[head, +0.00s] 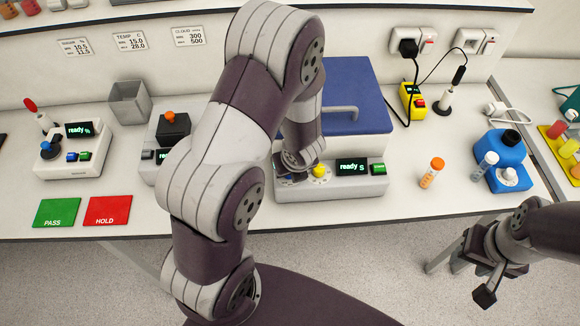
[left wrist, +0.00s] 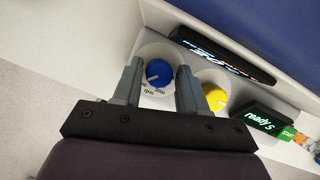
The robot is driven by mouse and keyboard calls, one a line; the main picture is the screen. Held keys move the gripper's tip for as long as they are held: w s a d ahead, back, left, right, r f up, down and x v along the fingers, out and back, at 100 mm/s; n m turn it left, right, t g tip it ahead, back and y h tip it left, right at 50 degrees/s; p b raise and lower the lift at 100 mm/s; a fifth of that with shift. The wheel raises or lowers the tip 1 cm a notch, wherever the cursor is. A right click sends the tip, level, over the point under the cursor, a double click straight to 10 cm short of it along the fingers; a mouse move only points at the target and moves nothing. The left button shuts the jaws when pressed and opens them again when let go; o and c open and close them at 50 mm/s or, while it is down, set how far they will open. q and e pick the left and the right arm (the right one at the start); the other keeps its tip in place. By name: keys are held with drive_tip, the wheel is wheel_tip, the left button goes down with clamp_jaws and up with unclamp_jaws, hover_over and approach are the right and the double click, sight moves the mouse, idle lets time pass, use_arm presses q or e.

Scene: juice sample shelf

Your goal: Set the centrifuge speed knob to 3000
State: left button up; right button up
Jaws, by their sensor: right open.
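The centrifuge (head: 345,110) is a white box with a blue lid, and its display (head: 352,166) reads "ready s". The knob's pale pointer mark faces lower left in that view. My left gripper (left wrist: 160,67) is open, with one finger on each side of the blue knob and visible gaps between. In the head view my left arm hides most of this. My right gripper (head: 467,279) is open and empty, off the table's front edge at right.
A yellow knob (head: 319,171) sits just right of the blue one, close to my left gripper's finger. A green button (head: 378,169) is beside the display. An orange-capped tube (head: 432,172) and a blue device (head: 502,158) stand to the right.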

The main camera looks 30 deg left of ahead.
use_arm(q)
drive_tip(key=p+v, duration=0.5)
drive_tip(key=v, duration=0.7)
drive_tip(key=shift+r+p, duration=0.35)
drive_tip(key=shift+p, duration=0.05)
